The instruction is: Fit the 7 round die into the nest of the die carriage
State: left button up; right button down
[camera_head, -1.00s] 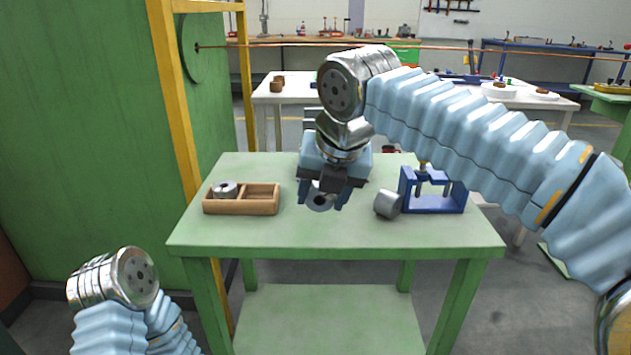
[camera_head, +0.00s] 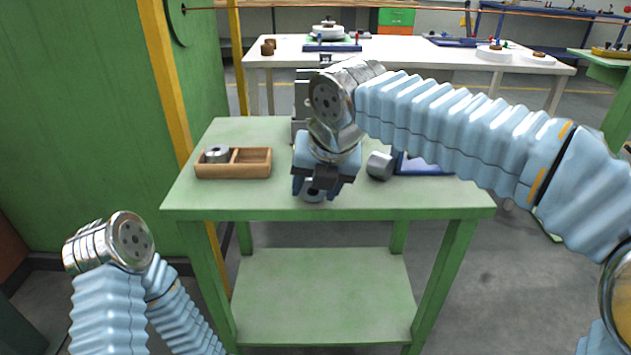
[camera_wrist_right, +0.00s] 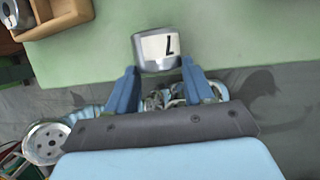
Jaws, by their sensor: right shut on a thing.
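My right gripper (camera_head: 314,190) is shut on a small round metal die (camera_head: 312,197), over the front part of the green table. In the right wrist view the die (camera_wrist_right: 160,51) sits between the blue fingertips and carries a white label with a dark mark like an upside-down 7. A grey block (camera_head: 301,100) stands behind my right arm, mostly hidden; I cannot tell whether it is the die carriage, and no nest shows. My left arm is at the lower left, its gripper out of view.
A wooden tray (camera_head: 233,172) with a metal ring (camera_head: 217,154) in its left compartment stands on the left of the table (camera_head: 250,206). A grey cylinder (camera_head: 380,165) and a blue frame (camera_head: 425,167), partly hidden by my arm, are on the right. The front strip is clear.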

jog(key=shift+c, duration=1.7)
grip_release()
jog(key=shift+r, duration=0.1)
jog(key=v, duration=1.3)
jog(key=shift+s+r, duration=0.2)
jog(key=shift+r, duration=0.15)
jog(key=shift+d, duration=0.1)
